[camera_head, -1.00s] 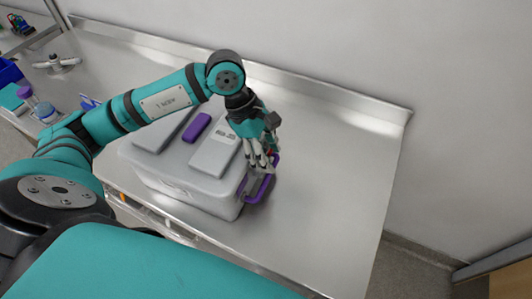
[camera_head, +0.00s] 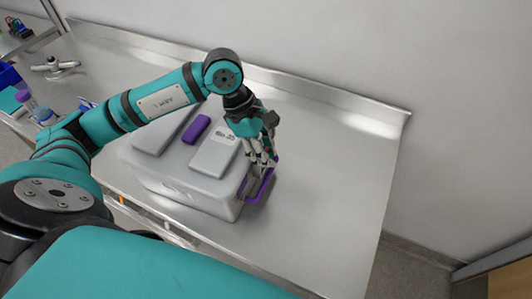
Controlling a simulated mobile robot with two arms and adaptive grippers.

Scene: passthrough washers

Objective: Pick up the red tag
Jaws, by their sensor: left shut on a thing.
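My left gripper (camera_head: 264,163) is at the right end of the pale lidded box (camera_head: 185,192), beside the purple handle (camera_head: 262,188). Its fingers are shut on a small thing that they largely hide. The red tag does not show clearly now; a small bit of red showed at these fingers a second ago. I cannot tell whether the fingers touch the handle. My right gripper is not in view.
The box has a purple latch (camera_head: 196,129) and pale raised panels on its lid. It stands on a steel bench (camera_head: 325,190) with free room to its right. A wall (camera_head: 350,50) rises behind. Small bottles (camera_head: 44,114) stand at far left.

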